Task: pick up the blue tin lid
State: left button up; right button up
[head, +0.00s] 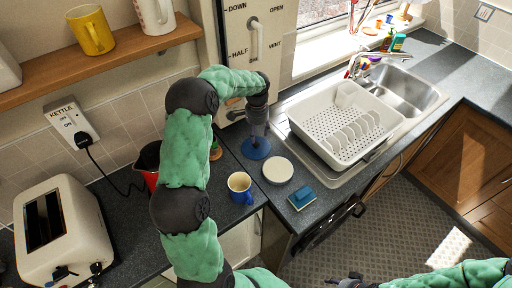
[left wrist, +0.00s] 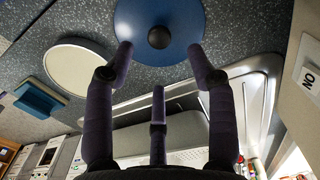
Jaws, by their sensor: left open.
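The blue tin lid (head: 256,151) lies flat on the dark worktop, left of the sink drainer. In the left wrist view the lid (left wrist: 180,22) is a blue disc with a dark round knob, cut off by the top edge. My left gripper (head: 257,132) points down just over the lid. In the left wrist view its spread fingers (left wrist: 160,52) stand on either side of the knob, with nothing held. Whether they touch the lid is unclear. My right gripper (head: 350,283) shows only as a dark part at the bottom edge, its fingers not clear.
Close by are a cream round lid (head: 278,169), a blue mug (head: 240,188) and a blue sponge (head: 302,199). A white dish rack (head: 340,125) stands right, beside the sink (head: 405,90). A red-and-black kettle (head: 150,178) and toaster (head: 62,235) stand left, below a wooden shelf (head: 120,52).

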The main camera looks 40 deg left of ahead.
aim_at(256, 143)
pick_arm(q)
jog(key=shift+s+a+f+b, duration=0.1)
jog(key=shift+f+b, duration=0.1)
jog(key=shift+f, duration=1.3)
jog(key=shift+s+f+b, duration=0.1)
jog(key=shift+f+b, duration=0.1)
jog(key=shift+f, duration=1.3)
grip_shut()
